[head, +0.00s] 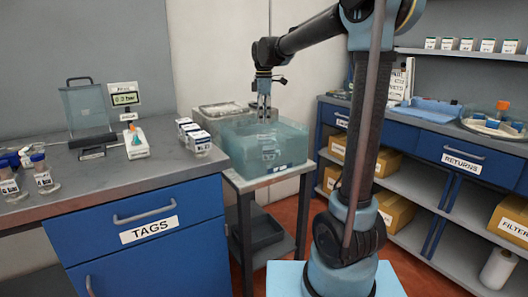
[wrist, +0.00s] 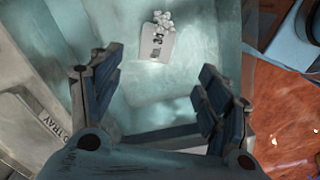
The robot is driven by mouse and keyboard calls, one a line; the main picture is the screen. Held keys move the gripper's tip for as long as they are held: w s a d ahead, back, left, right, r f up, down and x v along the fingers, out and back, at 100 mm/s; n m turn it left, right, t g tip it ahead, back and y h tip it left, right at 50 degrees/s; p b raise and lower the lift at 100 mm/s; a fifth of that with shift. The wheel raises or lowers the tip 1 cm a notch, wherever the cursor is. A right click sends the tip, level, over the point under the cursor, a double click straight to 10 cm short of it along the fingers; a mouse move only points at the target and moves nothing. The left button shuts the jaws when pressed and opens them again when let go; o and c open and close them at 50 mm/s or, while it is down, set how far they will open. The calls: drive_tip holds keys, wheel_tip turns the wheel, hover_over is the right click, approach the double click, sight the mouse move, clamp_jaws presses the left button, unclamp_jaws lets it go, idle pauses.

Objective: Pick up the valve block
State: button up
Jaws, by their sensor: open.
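A pale block with a dark marking and a cluster of whitish knobs at one end, which looks like the valve block (wrist: 158,42), lies inside a translucent teal bin (wrist: 60,18). In the head view the bin (head: 292,155) stands on a small stand, and the block inside is only blurred through its wall. My gripper (head: 264,112) points down over the bin. In the wrist view my gripper (wrist: 161,64) is open and empty, with the block beyond the fingertips and roughly between them in the picture.
A grey tray (wrist: 28,125) with partly readable lettering sits beside the bin. A counter (head: 120,181) with blue TAGS drawers is at the left, with several labelled containers near its edge. Blue-fronted shelving (head: 470,158) stands at the right.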

drive_tip(key=f, duration=1.7)
drive_tip(key=shift+w+f, duration=0.2)
drive_tip(key=shift+w, duration=0.1)
clamp_jaws()
drive_tip(key=shift+r, duration=0.1)
wheel_tip(320, 180, up, 22)
drive_tip(key=shift+f, duration=0.2)
idle(1.6)
